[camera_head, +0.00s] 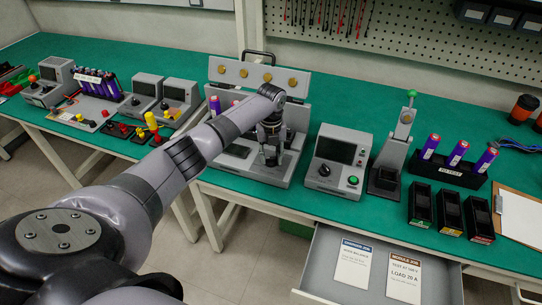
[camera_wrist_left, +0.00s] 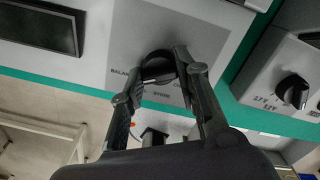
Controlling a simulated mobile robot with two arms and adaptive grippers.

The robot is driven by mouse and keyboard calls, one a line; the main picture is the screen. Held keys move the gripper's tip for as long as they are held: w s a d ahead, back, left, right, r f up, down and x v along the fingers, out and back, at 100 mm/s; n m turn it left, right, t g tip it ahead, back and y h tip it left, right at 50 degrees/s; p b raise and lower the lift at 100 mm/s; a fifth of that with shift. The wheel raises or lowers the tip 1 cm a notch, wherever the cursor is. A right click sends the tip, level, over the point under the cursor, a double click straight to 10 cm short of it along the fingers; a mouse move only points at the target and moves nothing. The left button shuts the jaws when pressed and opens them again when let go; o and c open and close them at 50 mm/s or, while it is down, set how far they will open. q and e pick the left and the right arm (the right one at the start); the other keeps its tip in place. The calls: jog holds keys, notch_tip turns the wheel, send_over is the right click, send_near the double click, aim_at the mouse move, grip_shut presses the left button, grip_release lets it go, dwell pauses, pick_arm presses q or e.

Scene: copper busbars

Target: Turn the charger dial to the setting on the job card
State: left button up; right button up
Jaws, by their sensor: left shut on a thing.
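The grey charger (camera_head: 238,167) stands at the middle of the bench, mostly behind my left arm. Its black dial (camera_wrist_left: 157,63) shows in the left wrist view on the light panel, with "BALANCE" printed at its left and more lettering below and to the right, partly covered. My left gripper (camera_wrist_left: 160,75) is shut on the dial, one finger on each side. It also shows over the charger in the head view (camera_head: 271,157). The dial's pointer cannot be made out. Two cards, a blue-headed card (camera_head: 353,264) and a brown-headed card (camera_head: 404,278) reading "LOAD 20 A", lie in the open drawer. My right gripper is not in view.
A grey tester (camera_head: 340,155) with a screen, black knob and green button stands close to the charger's right. Beyond it are a press-like stand (camera_head: 393,150), a black cell rack (camera_head: 447,171) and black bins (camera_head: 450,214). The open drawer (camera_head: 318,277) juts out in front.

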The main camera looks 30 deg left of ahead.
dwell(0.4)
pick_arm(q)
jog(key=o, duration=1.2)
jog(key=shift+c, duration=0.2)
notch_tip(320, 180, up, 12)
